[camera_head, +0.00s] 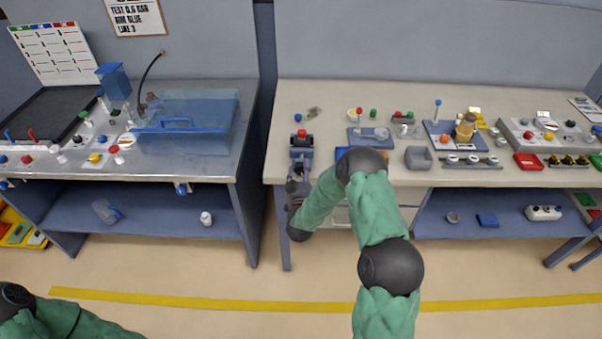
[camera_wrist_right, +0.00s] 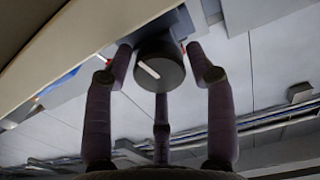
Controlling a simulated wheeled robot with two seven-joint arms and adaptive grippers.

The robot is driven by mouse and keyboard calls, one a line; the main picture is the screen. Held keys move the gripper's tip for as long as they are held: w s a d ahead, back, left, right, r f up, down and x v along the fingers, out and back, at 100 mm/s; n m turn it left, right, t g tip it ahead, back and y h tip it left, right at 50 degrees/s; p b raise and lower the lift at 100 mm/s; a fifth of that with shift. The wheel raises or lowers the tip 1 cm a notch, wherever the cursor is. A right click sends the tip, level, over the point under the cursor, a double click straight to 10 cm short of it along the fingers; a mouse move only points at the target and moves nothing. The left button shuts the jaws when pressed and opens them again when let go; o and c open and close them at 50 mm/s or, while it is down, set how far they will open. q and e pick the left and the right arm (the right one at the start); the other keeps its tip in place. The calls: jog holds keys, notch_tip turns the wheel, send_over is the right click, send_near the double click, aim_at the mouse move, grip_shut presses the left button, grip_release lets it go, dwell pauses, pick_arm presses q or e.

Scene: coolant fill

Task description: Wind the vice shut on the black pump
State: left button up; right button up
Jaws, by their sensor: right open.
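The blue-grey vice (camera_head: 300,154) sits at the left front edge of the right-hand bench. The black pump (camera_head: 303,140), with a red part on top, sits at the vice's jaws; I cannot tell whether both jaws touch it. In the right wrist view a round dark knob with a white mark (camera_wrist_right: 158,66) faces me. The open fingers of my right gripper (camera_wrist_right: 160,85) stand around it, with gaps at the sides. My left gripper is out of view.
Right of the vice, the bench holds a blue fixture (camera_head: 368,137), a grey bin (camera_head: 418,157) and a red tray (camera_head: 528,160). A metal bench with a clear blue tank (camera_head: 190,122) stands to the left, across a gap.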

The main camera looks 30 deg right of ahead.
jog(key=shift+w, duration=0.1)
jog(key=c, duration=0.9)
jog(key=shift+m+b, duration=0.4)
jog(key=shift+b, duration=0.35)
jog(key=shift+r+m+b, duration=0.1)
jog(key=shift+m+b, duration=0.3)
jog(key=shift+b, duration=0.05)
jog(key=o, duration=0.9)
